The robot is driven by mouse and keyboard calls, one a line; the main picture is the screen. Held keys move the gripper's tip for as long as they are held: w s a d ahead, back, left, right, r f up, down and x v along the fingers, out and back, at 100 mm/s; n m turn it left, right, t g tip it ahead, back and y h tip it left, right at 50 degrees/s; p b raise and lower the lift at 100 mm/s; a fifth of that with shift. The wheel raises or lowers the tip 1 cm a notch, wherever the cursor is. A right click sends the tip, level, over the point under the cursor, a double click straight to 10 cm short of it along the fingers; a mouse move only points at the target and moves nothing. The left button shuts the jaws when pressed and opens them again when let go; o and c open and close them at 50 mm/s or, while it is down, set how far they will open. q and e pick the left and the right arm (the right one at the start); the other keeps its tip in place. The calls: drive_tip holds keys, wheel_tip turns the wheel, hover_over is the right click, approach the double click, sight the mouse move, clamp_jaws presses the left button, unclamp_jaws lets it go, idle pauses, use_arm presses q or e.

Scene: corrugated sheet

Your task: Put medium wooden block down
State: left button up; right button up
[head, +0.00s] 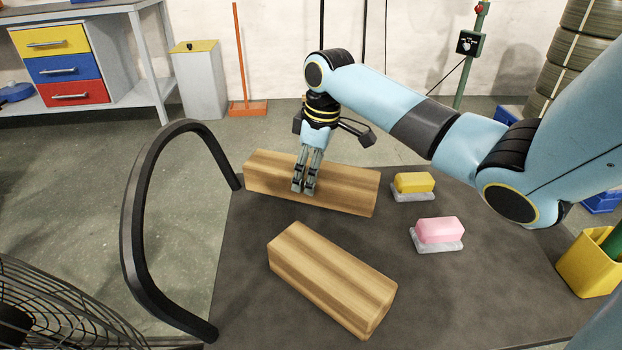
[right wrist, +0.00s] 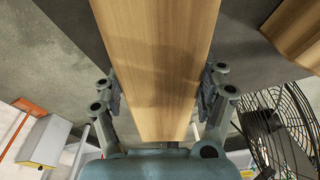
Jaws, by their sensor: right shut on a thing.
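A long wooden block (head: 345,192) lies level across the back of the dark cart top (head: 250,285). My right gripper (head: 303,188) comes down on it from above, left of its middle, and is shut on it. In the right wrist view the same block (right wrist: 160,60) runs between the two fingers, with one pad against each side. I cannot tell whether its underside touches the cart top. A second wooden block (head: 330,280) lies at an angle on the cart top in front; its corner shows in the right wrist view (right wrist: 298,35). My left gripper is not in view.
A black curved handle (head: 135,215) rises at the cart's left edge. A wire-caged fan (head: 60,315) stands front left. A yellow bin (head: 590,265) is at the right.

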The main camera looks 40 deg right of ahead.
drive_tip(key=shift+f, duration=0.75)
drive_tip(key=o, duration=1.7)
drive_tip(key=shift+o, duration=0.2)
